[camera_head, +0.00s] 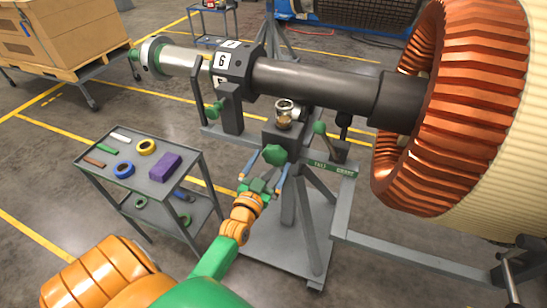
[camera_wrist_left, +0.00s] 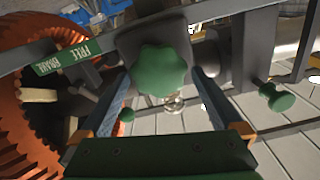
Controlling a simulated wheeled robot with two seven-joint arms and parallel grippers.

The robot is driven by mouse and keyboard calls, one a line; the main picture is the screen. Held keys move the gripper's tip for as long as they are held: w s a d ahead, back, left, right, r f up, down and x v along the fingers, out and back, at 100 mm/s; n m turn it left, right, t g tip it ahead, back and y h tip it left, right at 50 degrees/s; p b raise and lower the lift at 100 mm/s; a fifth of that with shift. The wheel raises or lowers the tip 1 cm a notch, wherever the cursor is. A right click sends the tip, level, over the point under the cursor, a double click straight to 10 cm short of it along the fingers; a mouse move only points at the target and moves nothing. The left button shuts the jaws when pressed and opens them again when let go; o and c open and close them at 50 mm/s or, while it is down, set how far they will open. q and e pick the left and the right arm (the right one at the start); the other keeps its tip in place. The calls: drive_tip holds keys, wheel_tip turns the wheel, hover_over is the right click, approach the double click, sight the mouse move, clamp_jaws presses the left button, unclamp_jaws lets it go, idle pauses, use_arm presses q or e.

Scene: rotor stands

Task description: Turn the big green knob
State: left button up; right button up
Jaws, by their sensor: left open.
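The big green knob (camera_head: 274,155) is on the front of the grey block of the rotor stand, below the dark shaft. In the left wrist view the lobed knob (camera_wrist_left: 161,70) is near the middle, ahead of my jaws. My left gripper (camera_head: 265,172) is open, with one blue-tipped finger on each side of the knob's line. In the left wrist view the fingers of the left gripper (camera_wrist_left: 160,98) flank the knob's lower part with gaps. Whether they touch it I cannot tell. My right gripper is not in view.
A smaller green knob (camera_wrist_left: 276,97) sits on the stand to the right in the wrist view. A grey tool cart (camera_head: 147,188) is at the left. The copper-coloured rotor (camera_head: 455,110) fills the right.

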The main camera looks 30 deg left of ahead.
sight(273, 159)
use_arm(q)
drive_tip(key=x, duration=0.3)
drive_tip(key=shift+w+f, duration=0.1)
drive_tip(key=c, duration=1.1)
drive_tip(key=shift+d+n, duration=0.1)
drive_tip(key=shift+n, duration=0.2)
drive_tip(key=n, duration=0.3)
drive_tip(key=shift+n, duration=0.4)
drive_tip(key=n, duration=0.4)
drive_tip(key=shift+n, duration=0.3)
drive_tip(key=n, duration=0.4)
drive_tip(key=shift+n, duration=0.3)
drive_tip(key=shift+n+b, duration=0.55)
drive_tip(key=shift+n, duration=1.55)
